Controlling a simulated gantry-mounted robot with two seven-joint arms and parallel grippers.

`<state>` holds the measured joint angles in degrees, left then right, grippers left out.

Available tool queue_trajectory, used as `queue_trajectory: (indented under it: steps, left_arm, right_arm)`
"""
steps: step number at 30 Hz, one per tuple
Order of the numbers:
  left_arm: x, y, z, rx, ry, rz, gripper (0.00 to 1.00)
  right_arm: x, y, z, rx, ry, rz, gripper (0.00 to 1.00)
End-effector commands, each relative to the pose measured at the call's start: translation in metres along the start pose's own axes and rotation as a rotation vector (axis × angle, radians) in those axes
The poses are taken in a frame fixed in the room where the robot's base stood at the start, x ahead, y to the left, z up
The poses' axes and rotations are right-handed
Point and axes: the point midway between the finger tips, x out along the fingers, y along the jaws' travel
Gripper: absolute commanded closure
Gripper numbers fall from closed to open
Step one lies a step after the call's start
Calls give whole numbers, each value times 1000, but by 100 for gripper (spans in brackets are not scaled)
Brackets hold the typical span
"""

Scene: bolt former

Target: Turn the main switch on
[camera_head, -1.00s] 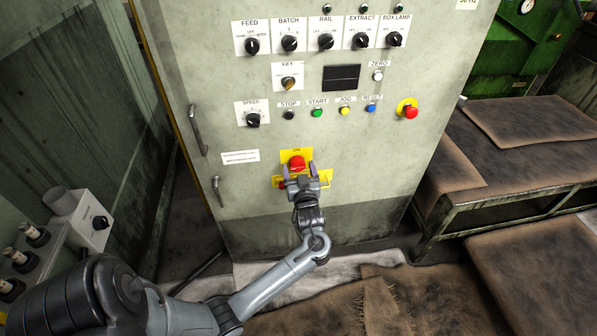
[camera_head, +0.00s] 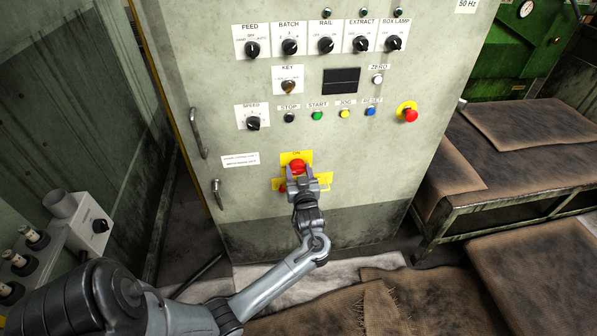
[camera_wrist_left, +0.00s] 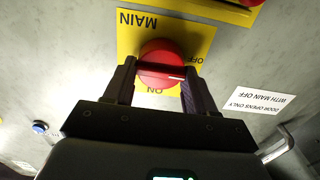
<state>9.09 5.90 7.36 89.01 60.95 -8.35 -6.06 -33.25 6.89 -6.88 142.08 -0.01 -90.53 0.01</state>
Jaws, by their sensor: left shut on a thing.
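The main switch is a red round knob on a yellow plate (camera_head: 307,157) low on the grey cabinet front. The knob (camera_head: 297,165) shows just above my left gripper (camera_head: 299,174). In the left wrist view the knob (camera_wrist_left: 162,62) sits between the two fingers of my left gripper (camera_wrist_left: 160,78), which is shut on it. This view is upside down, with MAIN, OFF and ON printed on the plate (camera_wrist_left: 135,38). A white mark on the knob lies toward the right finger, near OFF. My right gripper is not in view.
Above the switch are several dials, coloured buttons and a red emergency stop (camera_head: 410,114). A door handle (camera_head: 217,194) stands out at the left. A metal bench (camera_head: 447,228) stands at the right. A second yellow plate (camera_wrist_left: 215,8) is close beside the switch.

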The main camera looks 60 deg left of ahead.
Motion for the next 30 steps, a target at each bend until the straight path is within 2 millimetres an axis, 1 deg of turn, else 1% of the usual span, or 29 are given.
queue_trajectory:
  steps: [5, 11, 18, 24, 30]
  left_arm:
    - [0, 0, -4, 59, -3, -1, 75]
    - [0, 1, -7, 189, -4, 0, 75]
    - [0, 2, -7, 407, -4, -1, 75]
    - [0, 3, -5, 597, -3, 0, 75]
    - [0, 4, -4, 787, -1, 0, 75]
  right_arm:
    - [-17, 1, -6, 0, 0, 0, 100]
    - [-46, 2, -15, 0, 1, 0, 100]
    - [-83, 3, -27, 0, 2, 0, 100]
    - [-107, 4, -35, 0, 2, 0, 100]
    - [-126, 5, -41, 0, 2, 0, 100]
